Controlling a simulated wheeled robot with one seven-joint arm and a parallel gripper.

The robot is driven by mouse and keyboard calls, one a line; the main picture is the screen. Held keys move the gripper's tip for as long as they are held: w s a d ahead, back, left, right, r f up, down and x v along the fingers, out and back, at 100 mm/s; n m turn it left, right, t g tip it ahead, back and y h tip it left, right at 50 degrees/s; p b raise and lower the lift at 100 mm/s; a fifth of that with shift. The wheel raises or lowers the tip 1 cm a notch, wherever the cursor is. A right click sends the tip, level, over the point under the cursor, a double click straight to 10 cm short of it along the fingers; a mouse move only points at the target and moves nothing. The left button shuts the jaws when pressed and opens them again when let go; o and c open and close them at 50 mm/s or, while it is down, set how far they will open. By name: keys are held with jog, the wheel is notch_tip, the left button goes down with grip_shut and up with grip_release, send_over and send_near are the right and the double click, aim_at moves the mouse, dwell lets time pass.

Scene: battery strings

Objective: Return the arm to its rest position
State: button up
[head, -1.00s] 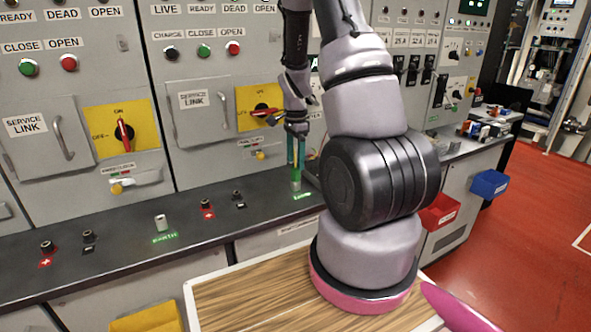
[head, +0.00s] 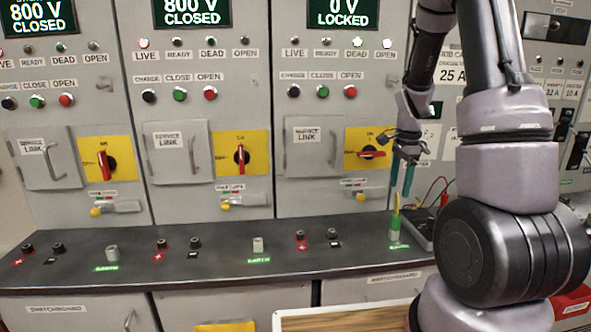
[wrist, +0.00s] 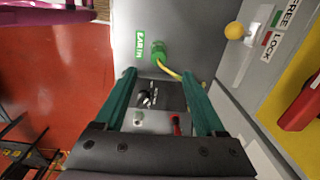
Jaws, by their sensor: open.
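My gripper (head: 402,178) hangs from my arm in front of the right-hand cabinet in the head view, above the shelf. Its two green fingers are apart with nothing held between them, and they show also in the wrist view (wrist: 165,98). Below the fingers a green and white earth post (head: 395,230) stands on the shelf with a yellow part rising from it. In the wrist view the green earth plug (wrist: 158,54) with a yellow lead sits just beyond the fingertips, apart from them.
A dark shelf (head: 215,258) with terminals and earth posts runs along the cabinets. The right cabinet's display (head: 343,14) reads 0 V LOCKED; the other two read 800 V CLOSED. A tester with red and black leads (head: 424,222) lies right of the gripper. A wooden top (head: 345,322) is in front.

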jog(key=s+a+r+n+t+y, duration=0.1)
jog(key=s+a+r+n+t, duration=0.15)
jog(key=r, duration=0.55)
jog(key=s+a+r+n+t, duration=0.1)
jog(key=s+a+r+n, duration=0.25)
jog(key=r, duration=0.45)
jog(key=s+a+r+n+t, duration=0.1)
jog(key=s+a+r+n, duration=0.2)
jog(key=s, duration=0.3)
jog(key=s+a+r+n+t, duration=0.2)
jog(key=s+a+r+n, duration=0.1)
jog(key=s+r, duration=0.3)
jog(key=shift+s+a+n+y, duration=0.4)
jog(key=shift+s+n, duration=0.1)
jog(key=shift+s, duration=0.25)
jog(key=shift+d, duration=0.1)
jog(key=shift+c, duration=0.4)
